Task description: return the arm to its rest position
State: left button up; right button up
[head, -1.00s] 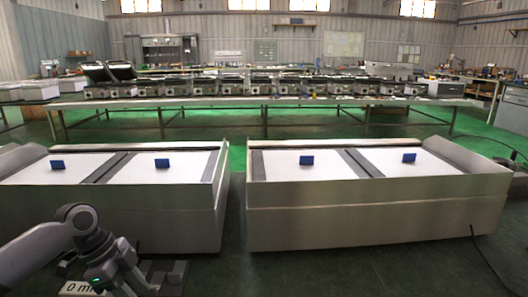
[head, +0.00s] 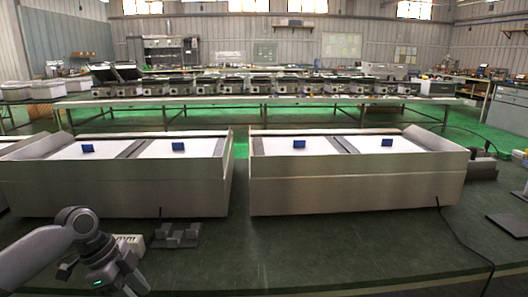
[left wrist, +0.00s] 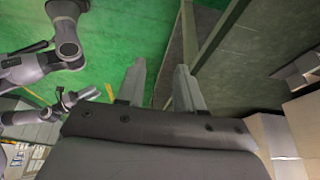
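My left arm comes in at the lower left of the head view, bent at the elbow. Grey arm links (left wrist: 25,70) of mine show at the left of that view.
Two long metal-sided bins (head: 110,185) (head: 355,188) with white inner panels and small blue blocks stand ahead. A cable (head: 462,240) runs at right.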

pick_arm(q)
jog(key=s+d+f+n+t+h, duration=0.1)
jog(key=s+d+f+n+t, duration=0.3)
jog(key=d+f, duration=0.35)
jog(key=s+d+f+n+t+h, duration=0.1)
jog(key=s+d+f+n+t, duration=0.1)
jog(key=s+d+f+n, duration=0.5)
jog(key=s+a+f+n+t+y, duration=0.35)
jog(key=s+a, duration=0.25)
jog(key=s, duration=0.3)
notch_tip(320, 180, up, 16)
jog(key=s+a+p, duration=0.1)
jog(key=a+p, duration=0.1)
jog(key=p, duration=1.5)
jog(key=shift+s+y+p, duration=0.2)
jog(key=shift+y+p, duration=0.15)
jog(key=shift+p, duration=0.05)
pick_arm(e)
notch_tip(320, 180, up, 15)
jog(key=d, duration=0.1)
jog(key=shift+s+d, duration=0.2)
